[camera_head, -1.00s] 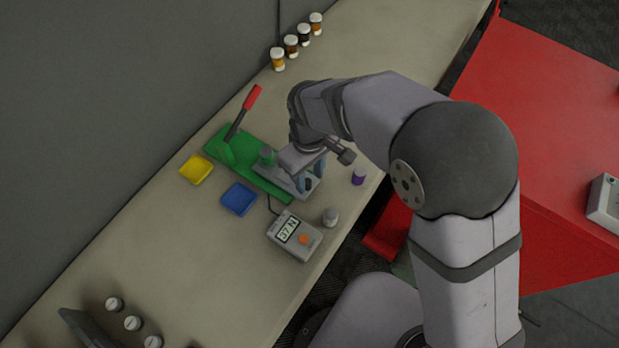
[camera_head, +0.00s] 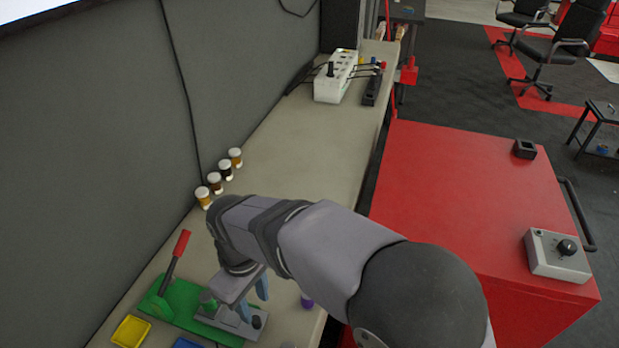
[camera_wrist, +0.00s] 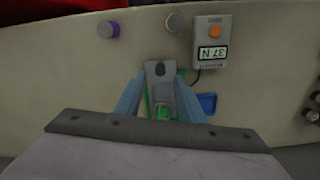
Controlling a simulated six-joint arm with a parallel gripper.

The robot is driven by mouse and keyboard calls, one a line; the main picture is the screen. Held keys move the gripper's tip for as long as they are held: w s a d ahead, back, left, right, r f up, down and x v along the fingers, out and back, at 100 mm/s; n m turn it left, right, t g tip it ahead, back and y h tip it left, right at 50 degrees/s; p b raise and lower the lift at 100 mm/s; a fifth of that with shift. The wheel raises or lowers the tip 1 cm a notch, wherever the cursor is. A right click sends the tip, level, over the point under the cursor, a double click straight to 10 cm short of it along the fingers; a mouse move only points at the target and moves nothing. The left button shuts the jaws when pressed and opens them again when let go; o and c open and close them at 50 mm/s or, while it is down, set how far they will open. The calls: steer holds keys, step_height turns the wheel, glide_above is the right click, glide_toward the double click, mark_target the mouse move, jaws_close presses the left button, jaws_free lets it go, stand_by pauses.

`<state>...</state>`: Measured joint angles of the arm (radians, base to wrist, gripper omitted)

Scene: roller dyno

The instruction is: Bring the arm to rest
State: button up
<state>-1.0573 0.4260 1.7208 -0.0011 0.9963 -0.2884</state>
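My gripper (camera_head: 254,298) is over the grey block of the green lever press (camera_head: 157,304), which has a red handle (camera_head: 182,243). In the wrist view my gripper (camera_wrist: 160,88) has its two blue fingers spread apart, one on each side of the grey block (camera_wrist: 159,70). Nothing is seen clamped between them; whether they touch the block I cannot tell. A bit of green shows between the fingers. My arm reaches in from the lower right of the head view and hides part of the bench.
A purple-capped jar (camera_wrist: 108,30), a grey-capped jar (camera_wrist: 175,22) and a force meter (camera_wrist: 211,42) reading 37 N stand near the block. A blue tray (camera_wrist: 208,104) and yellow tray (camera_head: 131,331) lie beside it. Several bottles (camera_head: 215,183) line the wall. A red cabinet (camera_head: 450,190) stands right.

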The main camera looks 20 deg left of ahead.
steer(key=w+d+m, duration=0.4)
steer(key=d, duration=0.6)
steer(key=w+d+m, duration=0.3)
steer(key=w+d, duration=0.1)
steer(key=d, duration=0.6)
steer(key=s+d+f+m, duration=0.1)
steer(key=s+d+m, duration=0.2)
steer(key=d, duration=0.5)
steer(key=s+d+f+m, duration=0.1)
steer(key=s+d+m, duration=0.3)
steer(key=d, duration=0.5)
steer(key=shift+d+f+m, duration=0.15)
steer(key=shift+f+m, duration=0.2)
steer(key=shift+m, duration=0.35)
